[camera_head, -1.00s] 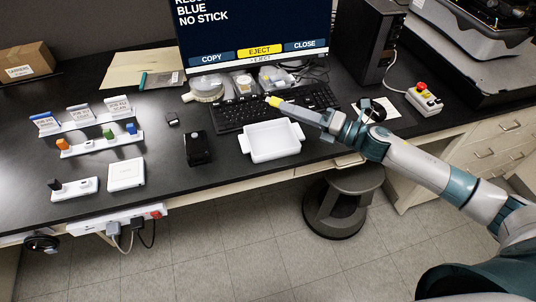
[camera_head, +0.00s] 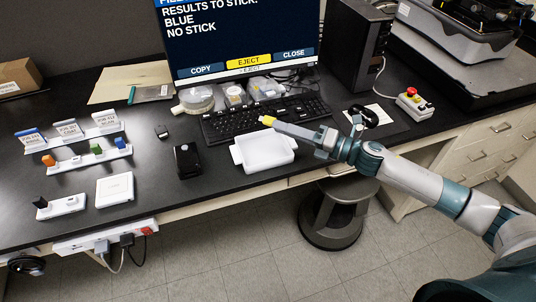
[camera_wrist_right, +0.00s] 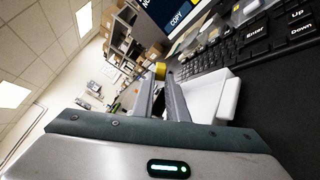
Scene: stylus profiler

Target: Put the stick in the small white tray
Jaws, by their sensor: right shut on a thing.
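The small white tray (camera_head: 262,160) stands on the black bench in front of the keyboard; part of it also shows in the right wrist view (camera_wrist_right: 228,98). My right gripper (camera_head: 283,127) is shut on a small yellow stick (camera_head: 266,120), which pokes out past the fingertips. In the head view it overlaps the tray's back edge, above the bench. In the right wrist view the stick (camera_wrist_right: 160,70) shows between the fingertips; the rest of it is hidden by the fingers. My left gripper is not in view.
A keyboard (camera_head: 222,127) and a monitor (camera_head: 240,40) stand behind the tray. A black box (camera_head: 187,160) is left of it. A rack (camera_head: 88,156) with orange, green and blue sticks and a white box (camera_head: 114,189) are further left. A red-button box (camera_head: 420,106) is at right.

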